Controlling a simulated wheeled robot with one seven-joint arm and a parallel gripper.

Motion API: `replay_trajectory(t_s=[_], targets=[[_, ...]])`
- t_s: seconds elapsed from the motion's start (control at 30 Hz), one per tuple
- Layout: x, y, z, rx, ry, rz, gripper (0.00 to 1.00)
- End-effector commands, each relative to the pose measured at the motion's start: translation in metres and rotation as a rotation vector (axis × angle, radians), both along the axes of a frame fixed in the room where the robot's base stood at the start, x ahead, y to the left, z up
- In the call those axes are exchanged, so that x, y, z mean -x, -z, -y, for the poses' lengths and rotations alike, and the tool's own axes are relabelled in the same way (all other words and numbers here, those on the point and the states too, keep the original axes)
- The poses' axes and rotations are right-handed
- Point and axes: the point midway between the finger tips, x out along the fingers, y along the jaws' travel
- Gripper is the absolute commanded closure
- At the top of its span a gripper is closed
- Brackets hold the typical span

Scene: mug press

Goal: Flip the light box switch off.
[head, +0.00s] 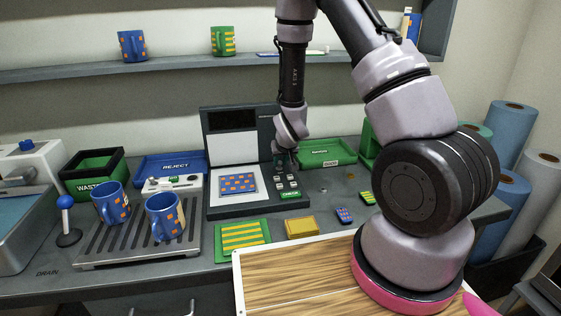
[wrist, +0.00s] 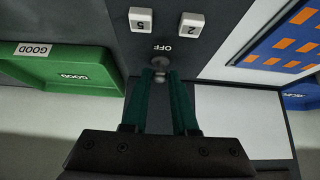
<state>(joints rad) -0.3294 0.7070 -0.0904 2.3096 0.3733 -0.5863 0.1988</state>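The light box (head: 235,210) is a dark grey unit with an upright back and a flat base; a white panel (head: 233,148) shows on its back. In the wrist view, its small silver switch (wrist: 160,63) sits beside the printed word OFF. My gripper (wrist: 160,76) points at the switch, with a narrow gap between its green fingers. The switch knob shows at the fingertips, between them or just beyond; contact cannot be told. In the head view, my gripper (head: 286,164) is over the right side of the box, and the switch is hidden there.
White number keys (wrist: 141,19) lie close to the switch. A blue and orange patterned sheet (head: 238,184) lies on the box's base. A green GOOD tray (head: 325,152) is to the right, a blue REJECT tray (head: 170,167) to the left. Two blue mugs (head: 164,217) stand on the drain rack.

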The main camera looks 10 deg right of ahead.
Motion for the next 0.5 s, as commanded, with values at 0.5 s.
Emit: replay_trajectory(t_s=[0.5], targets=[[0.0054, -0.0086, -0.0003, 0.0, -0.001, 0.001, 0.45]])
